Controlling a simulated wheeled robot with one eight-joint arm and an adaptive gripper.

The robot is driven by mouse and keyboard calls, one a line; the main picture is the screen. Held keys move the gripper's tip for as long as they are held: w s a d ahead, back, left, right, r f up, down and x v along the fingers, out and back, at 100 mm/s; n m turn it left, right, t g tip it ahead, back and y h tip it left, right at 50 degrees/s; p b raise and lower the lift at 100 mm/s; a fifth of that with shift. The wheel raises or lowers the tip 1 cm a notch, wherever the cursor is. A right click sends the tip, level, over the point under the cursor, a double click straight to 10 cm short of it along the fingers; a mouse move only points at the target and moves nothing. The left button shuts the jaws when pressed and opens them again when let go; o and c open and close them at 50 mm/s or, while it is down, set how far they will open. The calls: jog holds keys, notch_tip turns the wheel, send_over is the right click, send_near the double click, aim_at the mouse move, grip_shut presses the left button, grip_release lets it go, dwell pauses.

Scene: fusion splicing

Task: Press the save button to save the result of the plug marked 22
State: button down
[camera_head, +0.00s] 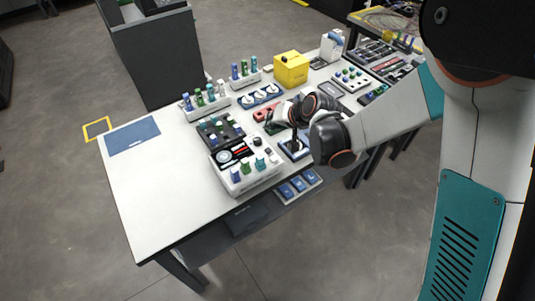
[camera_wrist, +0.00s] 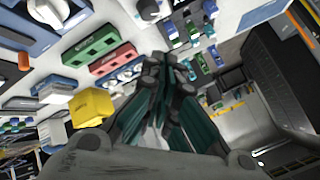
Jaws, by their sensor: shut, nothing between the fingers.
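My gripper (camera_head: 294,150) points down over a blue-framed unit (camera_head: 301,154) on the table, right of the white device. In the wrist view my gripper's dark fingers (camera_wrist: 165,62) are together and empty. The white device (camera_head: 226,176) carries a round dial, a red strip and dark modules. More coloured plugs stand in a left rear rack (camera_head: 209,104) and a far rack (camera_head: 245,81). The number 22 and a save button cannot be made out. Whether the fingertips touch anything cannot be told.
A yellow box (camera_head: 291,68) stands at the back; it also shows in the wrist view (camera_wrist: 91,107). A red block (camera_wrist: 114,59) and a green block (camera_wrist: 90,41) lie near the fingers. A blue mat (camera_head: 132,136) lies left; the table's front left (camera_head: 150,205) is clear.

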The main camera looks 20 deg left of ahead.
dwell(0.3)
jog(key=b, duration=0.4)
send_over(271, 149)
notch_tip(271, 149, down, 7)
jog(key=shift+a+f, duration=0.1)
jog(key=shift+f, duration=0.05)
jog(key=shift+f+b, duration=0.75)
jog(key=shift+b, duration=0.1)
dwell(0.6)
jog(key=shift+f+b, duration=0.4)
jog(key=shift+b, duration=0.1)
jog(key=shift+f+b, duration=0.45)
dwell(0.6)
jog(key=shift+r, duration=0.1)
jog(key=shift+r+p, duration=0.5)
jog(key=shift+r, duration=0.3)
jog(key=shift+r, duration=0.1)
